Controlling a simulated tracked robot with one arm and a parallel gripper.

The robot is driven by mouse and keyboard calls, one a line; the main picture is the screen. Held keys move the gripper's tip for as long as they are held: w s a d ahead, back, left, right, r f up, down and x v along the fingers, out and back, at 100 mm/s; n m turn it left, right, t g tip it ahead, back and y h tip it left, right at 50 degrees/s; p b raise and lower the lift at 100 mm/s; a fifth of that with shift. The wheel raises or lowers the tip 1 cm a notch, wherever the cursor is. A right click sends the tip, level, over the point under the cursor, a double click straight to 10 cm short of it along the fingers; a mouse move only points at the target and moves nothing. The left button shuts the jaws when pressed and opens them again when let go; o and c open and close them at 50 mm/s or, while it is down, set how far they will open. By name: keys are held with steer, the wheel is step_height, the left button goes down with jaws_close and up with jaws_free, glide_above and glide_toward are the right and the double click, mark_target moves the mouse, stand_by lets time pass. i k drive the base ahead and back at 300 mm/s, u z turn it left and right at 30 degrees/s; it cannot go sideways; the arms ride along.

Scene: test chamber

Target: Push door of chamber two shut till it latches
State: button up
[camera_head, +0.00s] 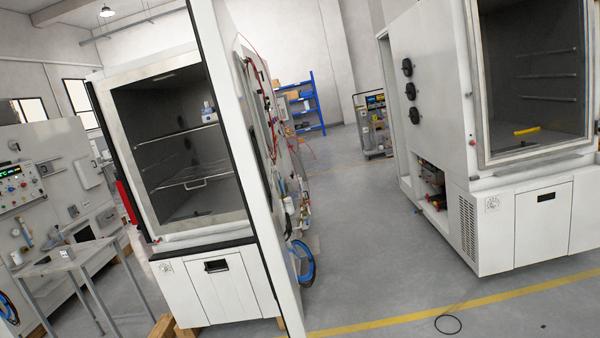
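A white test chamber (215,285) stands at left with its dark interior (165,150) open to view; wire shelves and a small white-and-blue item show inside. A tall white door (245,160), seen nearly edge-on with a black seal along its left side, stands open at the chamber's right and reaches toward me. A second white chamber (480,235) stands at right; its dark interior shows racks and a yellow item (526,131). I see no number marking, so I cannot tell which one is chamber two. My gripper is not in view.
A grey floor aisle (375,230) runs between the chambers, with a yellow line (450,307) and a black cable loop (448,324). A metal table (75,258) and control cabinet (30,190) stand at left. A blue shelf (304,105) and a cart (373,125) stand behind.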

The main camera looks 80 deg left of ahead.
mark_target(215, 30)
steer(key=u, duration=2.5)
steer(key=i, duration=1.05)
steer(key=u, duration=1)
steer(key=k, duration=1.35)
steer(key=z, duration=0.15)
